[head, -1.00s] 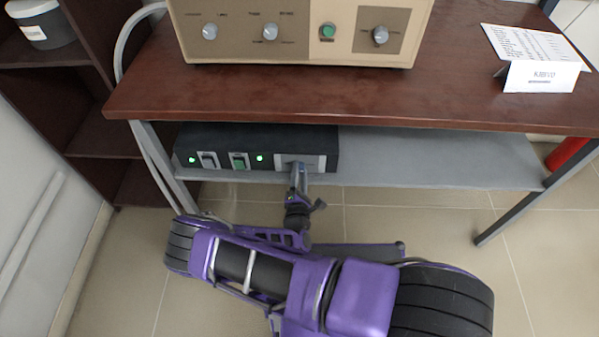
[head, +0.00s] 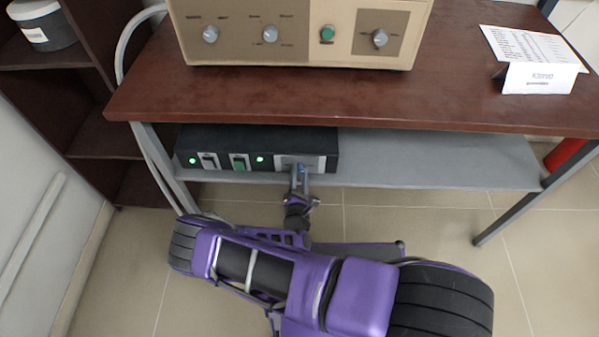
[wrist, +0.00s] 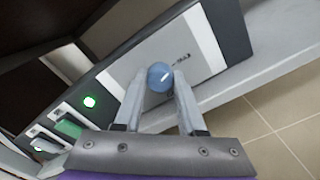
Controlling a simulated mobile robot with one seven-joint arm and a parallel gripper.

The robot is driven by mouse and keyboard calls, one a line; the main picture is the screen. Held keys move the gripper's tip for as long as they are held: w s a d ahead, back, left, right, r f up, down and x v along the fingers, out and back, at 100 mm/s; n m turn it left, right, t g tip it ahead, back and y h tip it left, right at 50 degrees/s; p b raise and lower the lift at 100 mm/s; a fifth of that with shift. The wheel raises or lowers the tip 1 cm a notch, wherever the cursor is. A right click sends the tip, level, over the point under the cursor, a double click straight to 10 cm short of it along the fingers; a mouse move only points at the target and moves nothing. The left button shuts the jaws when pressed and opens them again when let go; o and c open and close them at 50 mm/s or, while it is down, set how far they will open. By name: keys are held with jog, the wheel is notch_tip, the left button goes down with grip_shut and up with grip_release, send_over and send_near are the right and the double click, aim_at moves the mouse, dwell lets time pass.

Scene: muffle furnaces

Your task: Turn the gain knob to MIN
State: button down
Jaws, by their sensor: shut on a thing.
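A blue-grey round knob (wrist: 160,77) with a light pointer line sits on a light grey panel (wrist: 198,42) of the dark box. In the wrist view the pointer line slants toward the upper left and lower right. My gripper (wrist: 159,88) has a finger on each side of the knob and is shut on it. In the head view my gripper (head: 299,172) reaches the panel at the right end of the black box (head: 255,140) on the lower shelf. The printed text beside the knob is too small to read.
Green lights and two switches, one green (head: 239,161), are left of the panel. The grey shelf (head: 430,168) is bare to the right. A beige instrument (head: 300,52) stands on the wooden tabletop (head: 440,100) above. A table leg (head: 165,165) stands at left.

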jog(key=n, duration=0.3)
jog(key=shift+n, duration=0.4)
jog(key=n, duration=0.4)
jog(key=shift+n, duration=0.3)
jog(key=n, duration=0.8)
jog(key=shift+a+f+b, duration=0.1)
jog(key=shift+b, duration=0.3)
jog(key=n, duration=0.4)
jog(key=shift+n, duration=0.3)
jog(key=n, duration=0.3)
jog(key=shift+n, duration=0.4)
jog(key=n, duration=0.4)
jog(key=shift+n, duration=2)
